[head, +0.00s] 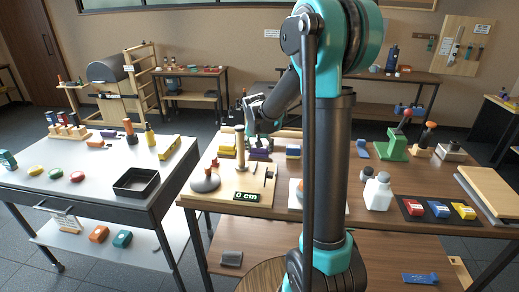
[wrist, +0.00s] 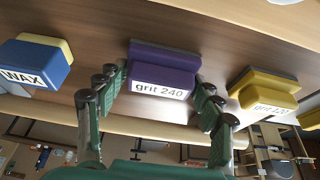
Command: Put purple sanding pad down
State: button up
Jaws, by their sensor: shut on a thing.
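The purple sanding pad (wrist: 164,72), labelled "grit 240" with a grey underside, sits between the fingers of my gripper (wrist: 162,86) in the wrist view. My gripper is shut on it. In the head view the purple pad (head: 259,155) shows at the back of the middle table, below my gripper (head: 260,143). The pad is at or close to the wooden surface; I cannot tell if it touches.
In the wrist view, a yellow "grit 120" pad (wrist: 262,89) and a blue "WAX" block (wrist: 35,64) lie on either side, with gaps. In the head view, a wooden board with an upright post (head: 240,150) and a "0 cm" display (head: 246,196) stands in front.

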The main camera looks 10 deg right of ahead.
jog(key=o, duration=1.1)
jog(key=shift+f, duration=0.1)
jog(key=v, duration=1.2)
